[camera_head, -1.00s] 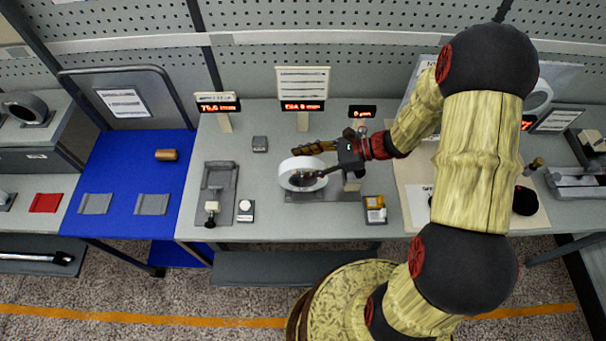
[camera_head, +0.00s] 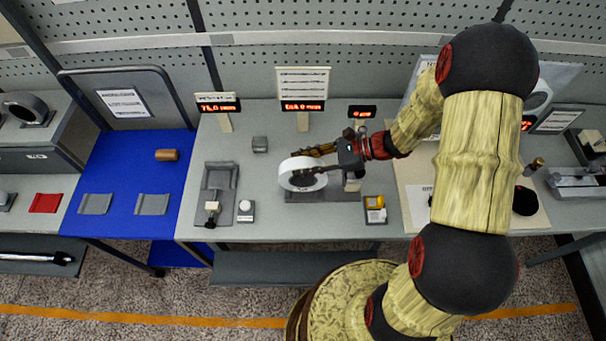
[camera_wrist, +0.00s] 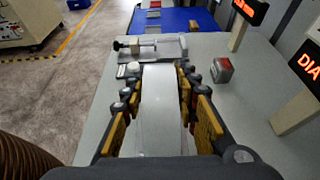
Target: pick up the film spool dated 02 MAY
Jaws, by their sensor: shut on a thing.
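A white film spool (camera_head: 299,180) stands on edge over a dark grey base plate (camera_head: 335,195) on the middle bench. My gripper (camera_head: 318,160) reaches in from the right and is shut on the spool, with fingers on both sides of it. In the wrist view the spool's white outer face (camera_wrist: 160,110) fills the space between the yellow-padded fingers (camera_wrist: 161,118). I cannot read a date on it. I cannot tell whether it still touches the base plate.
A yellow-and-white box (camera_head: 375,209) lies at right front. Lit displays (camera_head: 303,105) stand behind. A brown roll (camera_head: 166,155) lies on the blue surface.

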